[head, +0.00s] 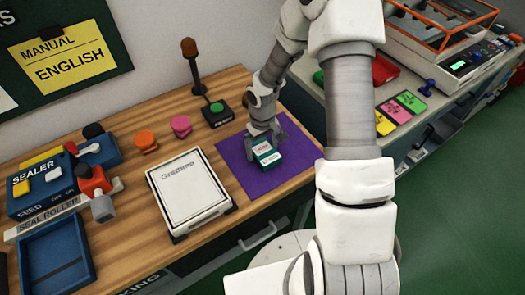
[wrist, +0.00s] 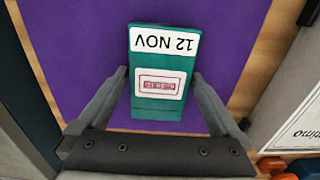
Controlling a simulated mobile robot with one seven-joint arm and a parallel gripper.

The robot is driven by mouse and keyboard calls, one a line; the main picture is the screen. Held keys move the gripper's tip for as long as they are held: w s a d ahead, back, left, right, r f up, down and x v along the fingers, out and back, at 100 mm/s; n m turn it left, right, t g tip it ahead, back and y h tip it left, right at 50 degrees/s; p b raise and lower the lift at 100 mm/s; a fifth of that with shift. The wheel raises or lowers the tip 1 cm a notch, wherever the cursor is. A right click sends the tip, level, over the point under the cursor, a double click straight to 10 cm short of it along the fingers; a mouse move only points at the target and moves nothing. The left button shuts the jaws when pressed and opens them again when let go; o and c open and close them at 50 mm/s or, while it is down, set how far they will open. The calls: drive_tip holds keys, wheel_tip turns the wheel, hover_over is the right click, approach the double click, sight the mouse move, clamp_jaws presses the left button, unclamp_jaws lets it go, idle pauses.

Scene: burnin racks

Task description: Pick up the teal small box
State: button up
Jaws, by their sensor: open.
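The teal small box (head: 264,156) lies on a purple mat (head: 234,167) on the wooden bench in the head view. In the wrist view the teal box (wrist: 160,105) has a white "12 NOV" label and a small pink-printed label, both upside down. My gripper (wrist: 163,88) is open, with one finger on either side of the box's lower part. A narrow gap seems to show at each finger. In the head view my gripper (head: 266,135) is right at the box and partly covers its far end.
A white framed board (head: 190,190) lies left of the mat. A black button box (head: 217,113), pink and orange knobs, and a blue sealer (head: 45,190) stand on the bench. The bench's front edge is close to the mat. A second bench stands at right.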

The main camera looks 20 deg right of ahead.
drive_tip(key=shift+c, duration=0.2)
drive_tip(key=c, duration=1.1)
drive_tip(key=shift+r, duration=0.1)
drive_tip(key=shift+c, duration=0.2)
